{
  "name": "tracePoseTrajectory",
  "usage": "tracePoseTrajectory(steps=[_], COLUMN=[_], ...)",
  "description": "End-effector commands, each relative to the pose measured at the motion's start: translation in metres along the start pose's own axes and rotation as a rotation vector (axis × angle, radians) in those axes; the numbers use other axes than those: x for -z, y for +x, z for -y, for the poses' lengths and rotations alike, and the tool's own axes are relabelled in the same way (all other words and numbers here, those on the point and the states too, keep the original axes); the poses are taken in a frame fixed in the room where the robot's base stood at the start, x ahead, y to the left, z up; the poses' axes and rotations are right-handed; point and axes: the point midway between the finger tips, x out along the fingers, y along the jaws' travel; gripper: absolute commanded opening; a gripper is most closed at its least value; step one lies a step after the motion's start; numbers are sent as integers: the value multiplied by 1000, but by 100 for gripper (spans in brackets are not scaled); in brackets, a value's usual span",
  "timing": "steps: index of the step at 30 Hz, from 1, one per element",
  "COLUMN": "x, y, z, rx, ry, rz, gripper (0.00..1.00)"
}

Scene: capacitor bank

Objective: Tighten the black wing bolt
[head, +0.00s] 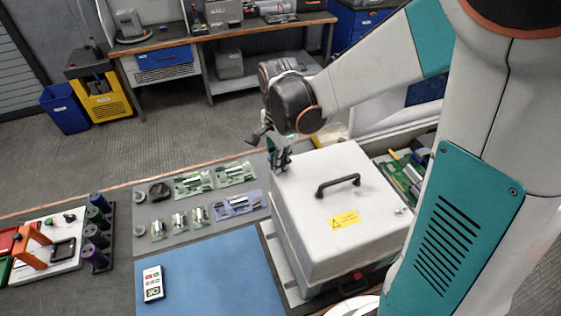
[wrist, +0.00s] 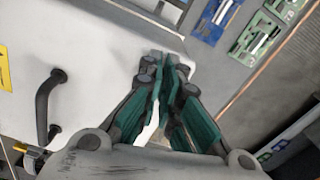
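My gripper (head: 279,165) hangs over the back left corner of a white box with a black handle (head: 338,183). In the wrist view my gripper (wrist: 170,62) has its teal-padded fingers converging at the tips, with nothing visible between them. No black wing bolt can be made out for certain. Two small dark knobs, one of them here (head: 69,217), sit on a white board (head: 45,271) at the far left, well away from my gripper. They are too small to tell whether either is the wing bolt.
Green and blue circuit boards (head: 238,204) lie on a grey mat, left of the white box. A white handheld device (head: 153,283) lies on a blue mat (head: 215,278), which is otherwise mostly clear.

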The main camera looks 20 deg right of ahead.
Motion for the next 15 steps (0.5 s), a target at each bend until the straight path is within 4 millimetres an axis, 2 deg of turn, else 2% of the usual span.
tracePoseTrajectory(steps=[6, 15], x=[-1, -1], y=[0, -1], z=[2, 4], rx=[0, 1], ry=[127, 215], rz=[2, 2], gripper=[0, 0])
